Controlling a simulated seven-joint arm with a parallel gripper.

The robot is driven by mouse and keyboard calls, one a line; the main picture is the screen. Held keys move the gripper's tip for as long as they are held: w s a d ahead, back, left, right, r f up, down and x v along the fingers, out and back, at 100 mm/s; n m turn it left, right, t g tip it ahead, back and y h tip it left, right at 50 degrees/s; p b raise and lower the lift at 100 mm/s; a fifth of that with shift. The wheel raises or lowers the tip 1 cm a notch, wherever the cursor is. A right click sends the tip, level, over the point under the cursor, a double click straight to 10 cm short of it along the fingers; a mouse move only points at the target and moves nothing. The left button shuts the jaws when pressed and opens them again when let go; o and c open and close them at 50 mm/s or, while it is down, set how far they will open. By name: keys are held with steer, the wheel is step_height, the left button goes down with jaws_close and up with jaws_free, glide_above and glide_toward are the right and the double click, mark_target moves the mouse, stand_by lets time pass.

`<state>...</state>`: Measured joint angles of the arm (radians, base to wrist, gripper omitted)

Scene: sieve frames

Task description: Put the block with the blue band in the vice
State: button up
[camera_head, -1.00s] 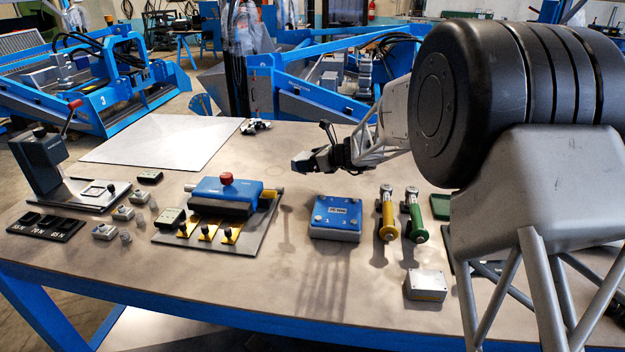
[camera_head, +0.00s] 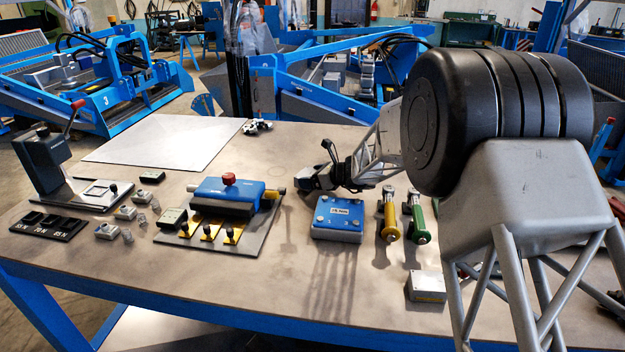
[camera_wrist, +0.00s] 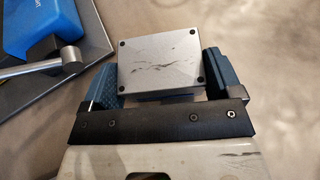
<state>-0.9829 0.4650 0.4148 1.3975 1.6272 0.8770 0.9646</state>
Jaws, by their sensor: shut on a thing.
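My gripper (camera_head: 308,180) is above the table, behind the blue numbered box and just right of the blue fixture. In the wrist view its blue fingers (camera_wrist: 218,82) are shut on a grey block (camera_wrist: 160,62) with a scuffed flat top and dark corner screws.
The blue numbered box (camera_head: 338,222), a yellow-handled tool (camera_head: 388,215) and a green-handled tool (camera_head: 415,215) stand to the right. A grey block with a yellow band (camera_head: 427,288) lies near the front. A lever press (camera_head: 45,160) is at left. The back-left white sheet (camera_head: 165,142) is bare.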

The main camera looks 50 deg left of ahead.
steer(key=shift+f, duration=0.35)
steer(key=shift+f, duration=0.2)
steer(key=o, duration=1)
steer(key=shift+o, duration=0.2)
steer(key=shift+r, duration=0.15)
steer(key=v, duration=1.2)
steer(key=shift+w, duration=0.1)
